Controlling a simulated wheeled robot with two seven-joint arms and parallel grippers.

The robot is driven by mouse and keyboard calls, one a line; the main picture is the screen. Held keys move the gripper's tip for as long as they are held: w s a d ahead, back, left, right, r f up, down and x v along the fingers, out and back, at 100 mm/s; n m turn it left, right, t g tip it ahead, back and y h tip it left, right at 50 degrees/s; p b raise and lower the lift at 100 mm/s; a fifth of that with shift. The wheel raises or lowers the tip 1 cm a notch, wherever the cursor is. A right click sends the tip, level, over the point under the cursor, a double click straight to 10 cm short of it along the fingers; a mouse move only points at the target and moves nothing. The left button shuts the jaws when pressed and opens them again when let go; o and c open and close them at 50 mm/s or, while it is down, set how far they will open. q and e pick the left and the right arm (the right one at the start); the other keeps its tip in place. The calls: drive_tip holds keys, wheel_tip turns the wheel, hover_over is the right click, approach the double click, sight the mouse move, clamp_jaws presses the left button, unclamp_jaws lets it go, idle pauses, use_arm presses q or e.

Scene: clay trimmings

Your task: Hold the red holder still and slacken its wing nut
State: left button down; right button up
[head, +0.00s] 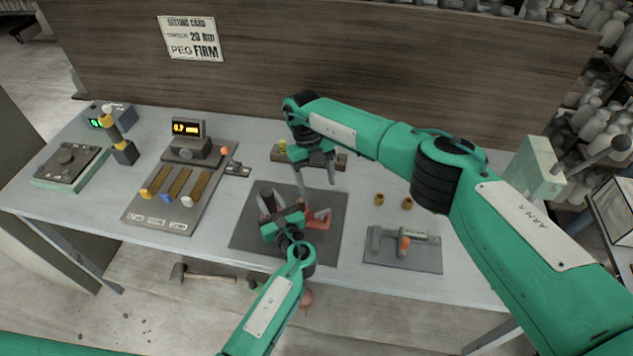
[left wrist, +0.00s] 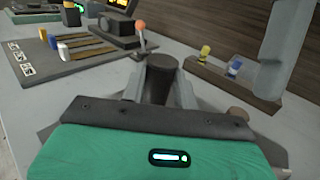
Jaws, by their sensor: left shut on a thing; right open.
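The red holder (head: 320,219) is on the dark mat (head: 245,236) in the middle of the table, partly hidden by my left gripper. The holder's red parts do not show clearly there. My right gripper (head: 317,180) is open and empty, pointing down above the far side of the mat, behind and above the holder. I cannot make out the wing nut clearly in either view.
A rack with small pegs (head: 283,150) stands behind the mat. Two brass pieces (head: 380,199) and a grey plate with an orange-tipped tool (head: 376,258) are at right. A board with coloured-handled tools (head: 200,207) and a lit display (head: 187,128) are at left.

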use_arm(q)
drive_tip(key=c, duration=1)
unclamp_jaws()
drive_tip(key=shift+a, duration=0.1)
drive_tip(key=shift+s, duration=0.1)
